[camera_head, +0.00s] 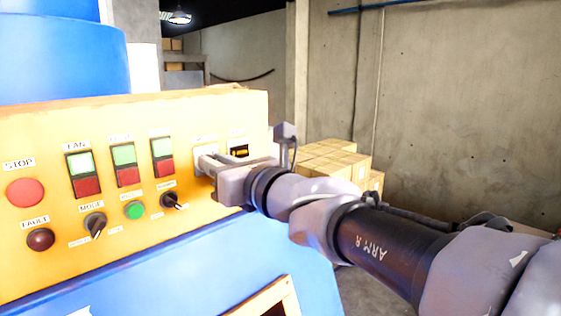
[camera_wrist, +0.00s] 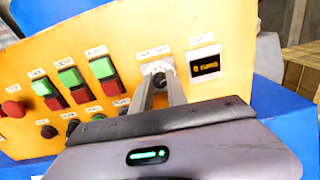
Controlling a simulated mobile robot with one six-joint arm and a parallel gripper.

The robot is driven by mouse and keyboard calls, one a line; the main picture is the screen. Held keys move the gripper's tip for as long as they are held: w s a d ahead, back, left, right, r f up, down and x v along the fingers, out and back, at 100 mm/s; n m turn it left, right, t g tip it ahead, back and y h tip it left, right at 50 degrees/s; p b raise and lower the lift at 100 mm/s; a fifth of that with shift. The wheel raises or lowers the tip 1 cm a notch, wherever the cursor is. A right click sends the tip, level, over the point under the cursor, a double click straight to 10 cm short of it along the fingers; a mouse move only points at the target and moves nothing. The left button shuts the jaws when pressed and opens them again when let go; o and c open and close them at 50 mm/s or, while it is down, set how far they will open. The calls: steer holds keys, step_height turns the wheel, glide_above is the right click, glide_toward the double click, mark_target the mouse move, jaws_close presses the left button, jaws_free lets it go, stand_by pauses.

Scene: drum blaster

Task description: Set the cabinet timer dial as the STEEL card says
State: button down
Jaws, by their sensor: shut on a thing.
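The timer dial (camera_wrist: 158,80) is a dark knob on a white scale plate, on the yellow panel of the cabinet (camera_head: 120,118). My gripper (camera_wrist: 160,88) is shut on the dial, its two fingers meeting at the knob and partly covering it. In the head view my gripper (camera_head: 208,165) reaches the panel from the right and hides the dial. The dial's setting is too small and covered to read. The STEEL card is not visible in either view.
A small display with orange characters (camera_wrist: 205,65) sits right of the dial. Rocker switches (camera_head: 80,173), a red stop button (camera_head: 25,193), a mode knob (camera_head: 95,224), a green button (camera_head: 134,210) and another black knob (camera_head: 172,200) lie left. Cardboard boxes (camera_head: 335,160) stand behind the cabinet.

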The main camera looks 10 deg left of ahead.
steer(key=shift+f+n+b, duration=0.1)
steer(key=shift+n+b, duration=0.2)
steer(key=shift+b, duration=0.15)
steer(key=shift+n+b, duration=7.4)
steer(key=shift+n, duration=0.4)
steer(key=c, duration=1.3)
jaws_free()
steer(key=shift+d, duration=0.1)
